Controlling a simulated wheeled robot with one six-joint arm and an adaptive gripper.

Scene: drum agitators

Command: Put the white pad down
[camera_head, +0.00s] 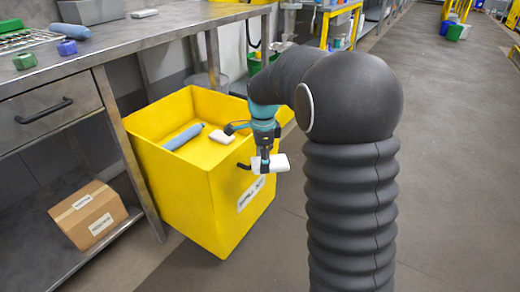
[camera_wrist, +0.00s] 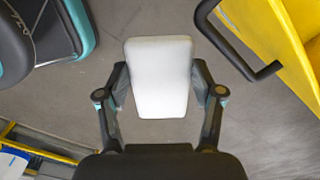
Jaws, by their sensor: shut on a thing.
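A white pad (camera_wrist: 160,75) is held between the two fingers of my gripper (camera_wrist: 160,97) in the wrist view, with bare floor behind it. In the head view the pad (camera_head: 280,163) sticks out to the right of my gripper (camera_head: 260,162). There my gripper is in front of the right part of a yellow bin (camera_head: 170,200). A second white pad (camera_head: 221,136) lies in the bin beside a blue bottle-like object (camera_head: 183,137). My gripper is shut on the first pad, which appears clear of the bin.
A black handle (camera_wrist: 240,62) on the yellow bin is close to the right finger in the wrist view. Open floor (camera_head: 450,170) lies to the right.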

